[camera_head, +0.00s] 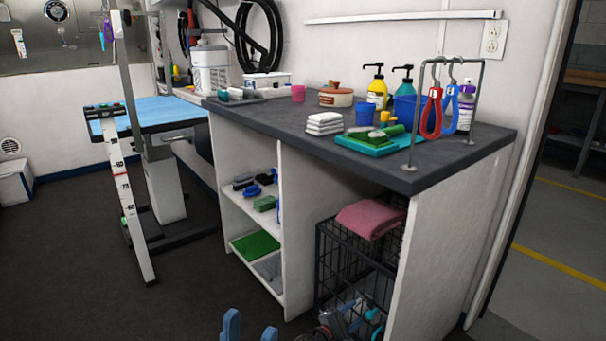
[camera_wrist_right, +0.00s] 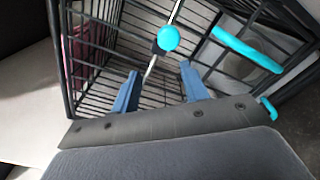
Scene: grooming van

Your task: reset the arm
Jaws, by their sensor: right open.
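My left gripper (camera_head: 250,322) shows at the bottom edge of the head view, its two blue fingers apart and nothing between them. My right gripper (camera_wrist_right: 159,69) is open in the right wrist view, at the black wire crate (camera_wrist_right: 85,45). A thin metal rod with a teal ball (camera_wrist_right: 169,38) passes in the picture between its fingers; I cannot tell whether they touch it. In the head view, the wire crate (camera_head: 318,262) stands under the counter, and the right gripper is hard to pick out among the items low in it.
A teal bar (camera_wrist_right: 246,50) lies beside the right gripper in the crate. A pink towel (camera_head: 370,218) rests on the crate top. The dark counter (camera_head: 275,118) holds bottles, a teal tray (camera_head: 350,143) and a hanging rack. Open floor (camera_head: 190,290) lies left of the shelves.

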